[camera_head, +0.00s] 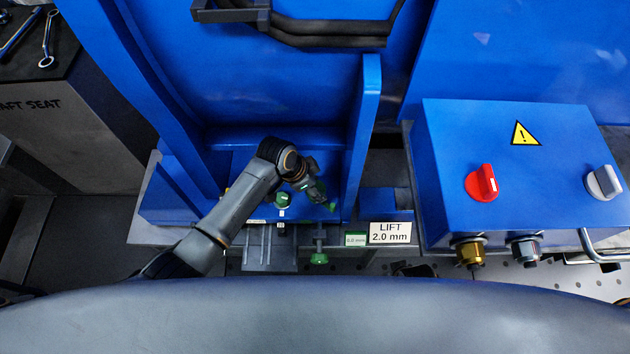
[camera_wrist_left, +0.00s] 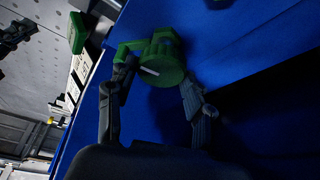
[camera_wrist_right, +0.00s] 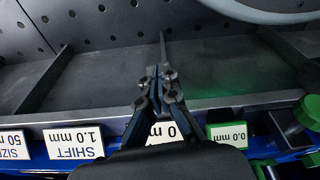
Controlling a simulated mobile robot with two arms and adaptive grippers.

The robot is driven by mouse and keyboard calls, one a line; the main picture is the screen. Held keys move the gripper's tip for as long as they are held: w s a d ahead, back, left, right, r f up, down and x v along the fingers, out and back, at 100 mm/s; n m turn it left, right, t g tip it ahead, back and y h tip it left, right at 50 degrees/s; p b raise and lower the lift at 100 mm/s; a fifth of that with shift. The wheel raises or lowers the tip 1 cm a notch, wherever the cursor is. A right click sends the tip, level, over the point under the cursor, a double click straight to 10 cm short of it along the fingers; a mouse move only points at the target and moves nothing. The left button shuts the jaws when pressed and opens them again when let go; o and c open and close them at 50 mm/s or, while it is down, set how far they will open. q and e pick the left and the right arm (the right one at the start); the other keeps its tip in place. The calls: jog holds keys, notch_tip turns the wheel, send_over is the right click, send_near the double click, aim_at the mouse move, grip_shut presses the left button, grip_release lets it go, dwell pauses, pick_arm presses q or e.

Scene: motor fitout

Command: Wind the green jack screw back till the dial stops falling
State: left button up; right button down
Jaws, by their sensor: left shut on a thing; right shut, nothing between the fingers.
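My left gripper (camera_head: 320,194) reaches down in front of the blue frame. In the left wrist view its fingers (camera_wrist_left: 157,78) are shut on the green jack screw's round head (camera_wrist_left: 163,66), which has a white line across its face. Green parts of it (camera_head: 332,207) show beside the fingers in the head view. The green-framed dial (camera_head: 345,239) shows 0.0 mm, and it reads the same in the right wrist view (camera_wrist_right: 228,134). My right gripper (camera_wrist_right: 158,76) is shut and empty, over a grey ledge; the head view does not show it.
Another green knob (camera_head: 319,259) sticks out in front, and a green-topped one (camera_head: 283,199) stands left of my gripper. A LIFT 2.0 mm sign (camera_head: 390,233) is beside the dial. A blue box with a red knob (camera_head: 482,183) stands right. A blue upright (camera_head: 364,135) rises close behind.

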pick_arm(q)
jog(key=shift+n+t+p, duration=0.4)
jog(key=shift+n+p, duration=0.4)
jog(key=shift+p, duration=0.1)
pick_arm(e)
jog(key=s+f, duration=0.4)
jog(key=f, duration=0.2)
jog(key=shift+s+d, duration=0.3)
jog(key=shift+d, duration=0.05)
pick_arm(q)
jog(key=o, duration=1.2)
pick_arm(e)
jog(key=shift+r+g, duration=0.1)
jog(key=shift+g, duration=0.2)
pick_arm(q)
jog(key=v, duration=1.2)
jog(key=shift+d+r, duration=0.15)
